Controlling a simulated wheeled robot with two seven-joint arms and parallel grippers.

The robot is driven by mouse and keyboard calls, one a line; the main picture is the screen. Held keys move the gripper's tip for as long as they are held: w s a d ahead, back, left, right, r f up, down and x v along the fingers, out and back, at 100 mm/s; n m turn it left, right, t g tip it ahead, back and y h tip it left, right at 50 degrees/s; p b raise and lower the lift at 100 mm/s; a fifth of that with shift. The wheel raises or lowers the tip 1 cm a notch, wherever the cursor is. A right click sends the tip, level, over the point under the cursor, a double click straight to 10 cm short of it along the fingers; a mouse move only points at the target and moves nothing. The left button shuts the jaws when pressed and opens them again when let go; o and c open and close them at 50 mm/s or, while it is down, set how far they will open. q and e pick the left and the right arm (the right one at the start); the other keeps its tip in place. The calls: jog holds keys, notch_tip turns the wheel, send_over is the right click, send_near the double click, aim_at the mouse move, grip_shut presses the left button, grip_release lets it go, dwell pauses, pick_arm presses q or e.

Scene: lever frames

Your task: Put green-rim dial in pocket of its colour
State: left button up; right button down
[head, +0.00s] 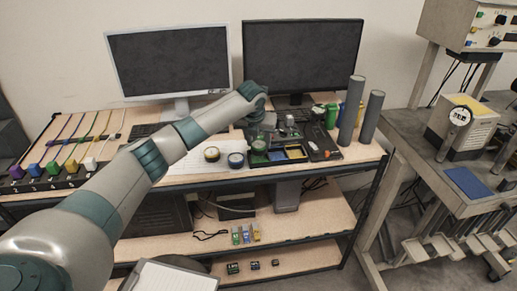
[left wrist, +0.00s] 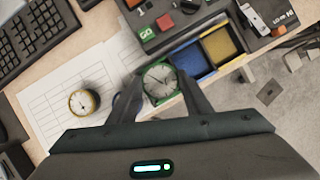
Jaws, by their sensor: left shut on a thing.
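The green-rim dial (left wrist: 160,83) has a pale face and sits between the fingers of my left gripper (left wrist: 163,95), which is shut on it. In the head view the dial (head: 259,146) is at the left end of the pocket row, below my left gripper (head: 259,128). The blue pocket (left wrist: 190,58) and the yellow pocket (left wrist: 221,45) lie to its right and look empty. The dial covers the place left of the blue pocket, so I cannot see a green pocket clearly or tell whether the dial touches its floor. My right gripper is not in view.
A yellow-rim dial (left wrist: 84,101) lies on white paper at left. A blue-rim dial (head: 236,160) stands close left of the held dial, partly hidden by a finger in the wrist view. Two monitors stand behind; grey cylinders (head: 371,116) stand at right.

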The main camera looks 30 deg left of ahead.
aim_at(258, 146)
pick_arm(q)
notch_tip(258, 146, down, 3)
jog(key=shift+r+p, duration=0.1)
jog(key=shift+p, duration=0.7)
jog(key=shift+f, duration=0.3)
jog(key=shift+f, duration=0.1)
jog(key=o, duration=1.2)
jog(key=shift+o, duration=0.2)
jog(key=b+v, duration=0.3)
jog(key=v, duration=0.9)
